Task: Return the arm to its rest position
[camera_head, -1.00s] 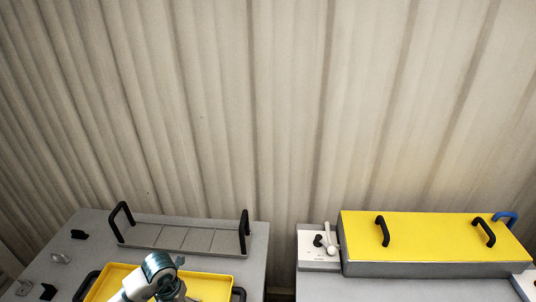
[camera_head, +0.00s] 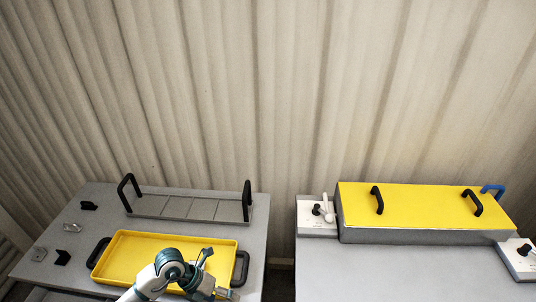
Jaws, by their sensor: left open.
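My left arm comes in from the bottom left, over the yellow tray (camera_head: 135,249). Its left gripper (camera_head: 214,274) is over the right end of the tray, near the tray's black side handle. The gripper is open and I see nothing held in it. The tray lies on the grey left table and looks empty; my arm hides its lower right part. My right gripper is out of view.
A grey rack (camera_head: 188,208) with two upright black handles stands behind the tray. Small black and metal parts lie at the table's left. Across a gap, a yellow lid (camera_head: 425,208) with black handles covers the right tank, beside a white control box (camera_head: 316,216) with a lever.

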